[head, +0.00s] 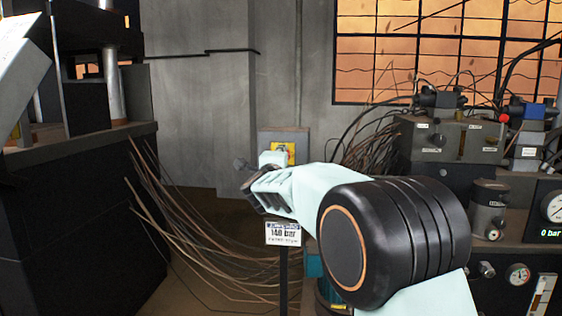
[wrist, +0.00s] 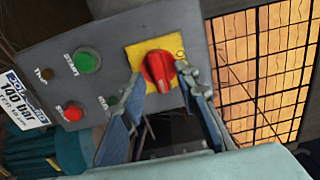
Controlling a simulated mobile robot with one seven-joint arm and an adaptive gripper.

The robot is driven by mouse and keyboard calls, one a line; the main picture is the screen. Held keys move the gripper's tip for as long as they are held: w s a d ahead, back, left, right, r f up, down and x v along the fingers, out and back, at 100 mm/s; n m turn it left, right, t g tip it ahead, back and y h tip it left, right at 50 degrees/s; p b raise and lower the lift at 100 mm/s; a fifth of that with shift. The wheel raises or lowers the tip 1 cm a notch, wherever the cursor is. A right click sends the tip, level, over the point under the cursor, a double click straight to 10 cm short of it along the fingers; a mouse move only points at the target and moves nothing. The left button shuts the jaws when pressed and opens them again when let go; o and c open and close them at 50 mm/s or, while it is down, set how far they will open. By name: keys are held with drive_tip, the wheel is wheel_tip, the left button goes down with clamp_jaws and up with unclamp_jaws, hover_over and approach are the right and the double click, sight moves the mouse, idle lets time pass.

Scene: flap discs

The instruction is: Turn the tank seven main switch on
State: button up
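A grey control box (wrist: 110,42) fills the upper left of the wrist view. It carries a red rotary switch knob (wrist: 158,69) on a yellow plate (wrist: 134,57). In the head view the yellow plate (head: 290,148) shows small on the box by the wall, partly behind my arm. My gripper (wrist: 162,86) is open, with its two blue-padded fingers apart. In the wrist view the fingertips lie on either side of the knob's lower end; I cannot tell whether they touch it. In the head view my gripper (head: 252,182) is just in front of the box.
A "140 bar" sign (head: 283,234) stands on a post below my gripper. Loose cables (head: 190,235) hang at left; hydraulic equipment (head: 455,140) stands at right.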

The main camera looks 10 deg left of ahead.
drive_tip(key=s, duration=1.2)
drive_tip(key=shift+a, duration=0.2)
drive_tip(key=shift+r, duration=0.1)
